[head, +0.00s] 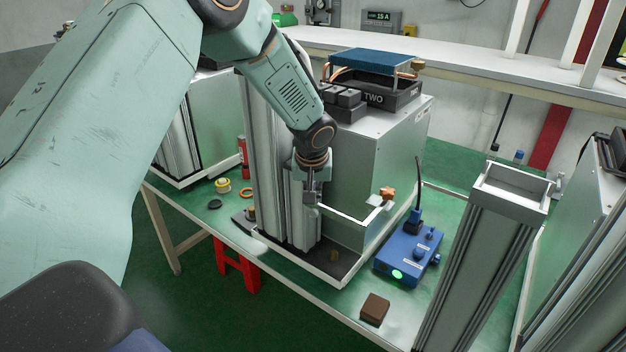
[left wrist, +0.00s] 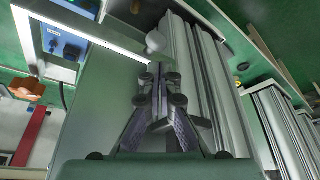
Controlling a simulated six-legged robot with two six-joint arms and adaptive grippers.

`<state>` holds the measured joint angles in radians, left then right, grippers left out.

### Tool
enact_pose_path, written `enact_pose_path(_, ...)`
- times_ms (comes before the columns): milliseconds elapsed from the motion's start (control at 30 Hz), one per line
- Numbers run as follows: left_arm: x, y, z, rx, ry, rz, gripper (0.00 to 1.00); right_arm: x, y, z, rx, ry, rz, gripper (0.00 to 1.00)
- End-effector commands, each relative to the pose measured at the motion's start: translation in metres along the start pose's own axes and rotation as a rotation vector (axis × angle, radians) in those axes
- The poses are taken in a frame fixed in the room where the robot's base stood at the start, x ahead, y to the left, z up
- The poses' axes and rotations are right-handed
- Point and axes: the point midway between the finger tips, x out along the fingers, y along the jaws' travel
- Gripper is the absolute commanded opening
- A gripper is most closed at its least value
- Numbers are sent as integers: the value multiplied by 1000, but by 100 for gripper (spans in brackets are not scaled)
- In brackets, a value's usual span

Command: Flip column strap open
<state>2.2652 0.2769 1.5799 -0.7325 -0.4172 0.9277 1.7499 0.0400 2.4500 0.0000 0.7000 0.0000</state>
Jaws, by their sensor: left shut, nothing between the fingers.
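The column (head: 300,215) is a tall grey metal post at the front of a pale green cabinet; its ribbed side shows in the left wrist view (left wrist: 205,75). A pale strap-like bar (head: 345,217) runs from the column's front to the right, then back towards the cabinet. In the left wrist view the bar (left wrist: 85,32) crosses the upper left and ends near a rounded pale knob (left wrist: 155,42). My left gripper (head: 310,200) points down beside the column at the bar's left end. Its fingers (left wrist: 158,75) are shut and empty; I cannot tell whether they touch the bar.
A blue control box (head: 408,255) with a green light and a brown block (head: 375,309) stand on the green bench. An orange knob (head: 387,193) sits near the bar's right end. Another tall column (head: 480,260) rises at the right. Black trays (head: 375,97) top the cabinet.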

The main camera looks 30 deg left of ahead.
Motion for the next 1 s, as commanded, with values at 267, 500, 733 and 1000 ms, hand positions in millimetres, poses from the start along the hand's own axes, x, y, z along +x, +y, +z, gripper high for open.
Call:
enact_pose_path(267, 1, 0, 8, 0, 0, 1, 0, -1, 0, 0, 0, 0, 0, 40)
enact_pose_path(500, 2, 0, 8, -1, 0, 0, 0, 0, 0, 0, 0, 0, 0, 40)
enact_pose_path(733, 2, 1, 12, -37, -1, -14, 0, 9, 0, 0, 0, 0, 0, 40)
enact_pose_path(1000, 0, 2, 17, -82, -1, -31, 0, 17, 0, 0, 0, 0, 0, 40)
